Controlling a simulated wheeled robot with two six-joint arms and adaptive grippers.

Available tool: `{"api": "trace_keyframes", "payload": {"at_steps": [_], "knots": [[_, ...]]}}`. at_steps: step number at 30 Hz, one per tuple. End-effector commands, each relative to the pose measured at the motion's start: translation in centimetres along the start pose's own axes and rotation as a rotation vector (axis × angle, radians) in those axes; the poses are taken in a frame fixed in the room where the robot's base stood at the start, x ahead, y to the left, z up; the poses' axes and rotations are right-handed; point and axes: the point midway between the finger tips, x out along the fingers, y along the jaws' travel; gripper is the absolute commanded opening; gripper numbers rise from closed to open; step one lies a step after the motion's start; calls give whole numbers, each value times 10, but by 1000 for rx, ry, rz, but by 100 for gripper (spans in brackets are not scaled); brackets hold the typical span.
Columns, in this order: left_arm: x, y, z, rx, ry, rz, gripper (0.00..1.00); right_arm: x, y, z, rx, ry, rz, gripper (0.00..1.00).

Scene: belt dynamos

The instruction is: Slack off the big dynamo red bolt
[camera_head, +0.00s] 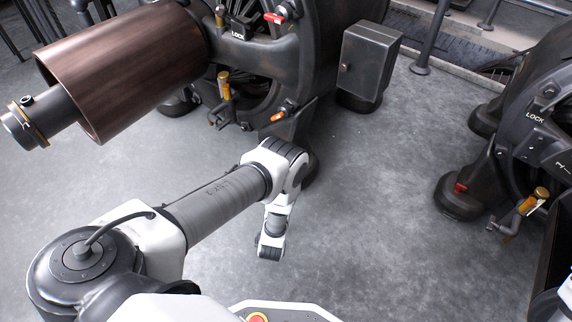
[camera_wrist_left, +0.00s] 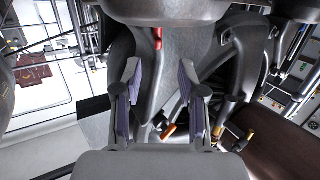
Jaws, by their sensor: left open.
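The big dynamo (camera_head: 320,50) stands at the top middle of the head view, with a brown drum (camera_head: 125,65) at its left. In the left wrist view, a narrow red part (camera_wrist_left: 158,38), which looks like the red bolt, shows on the dark casting above the fingertips. The head view does not clearly show this part; my left arm covers the casting's lower end. My left gripper (camera_wrist_left: 160,68) is open and empty, its two fingers apart in front of the casting. In the head view its fingers cannot be made out. My right gripper is not in view.
The big dynamo also carries a red lever (camera_head: 275,17), an orange handle (camera_head: 278,117) and a brass-coloured handle (camera_head: 224,86). A grey box (camera_head: 370,62) stands beside it. Another dynamo (camera_head: 535,120) with a red bolt (camera_head: 460,188) is at the right. The floor between is clear.

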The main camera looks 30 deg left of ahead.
Motion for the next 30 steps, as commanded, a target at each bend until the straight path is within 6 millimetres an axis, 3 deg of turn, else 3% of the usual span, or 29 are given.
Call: {"api": "trace_keyframes", "payload": {"at_steps": [1, 3, 6, 11, 21, 30], "knots": [[7, -6, -37, 0, -53, 13, 41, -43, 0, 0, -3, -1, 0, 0], [15, -11, -47, 8, -145, 45, 41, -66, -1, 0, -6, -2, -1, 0], [21, -15, -50, 23, -237, 81, 41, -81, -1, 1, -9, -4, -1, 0], [35, -15, -34, 28, -267, 94, 41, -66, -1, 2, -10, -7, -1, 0], [92, -10, -18, 27, -263, 93, 41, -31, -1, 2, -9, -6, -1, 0], [98, -9, -20, 28, -265, 93, 41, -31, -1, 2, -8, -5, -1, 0]]}}
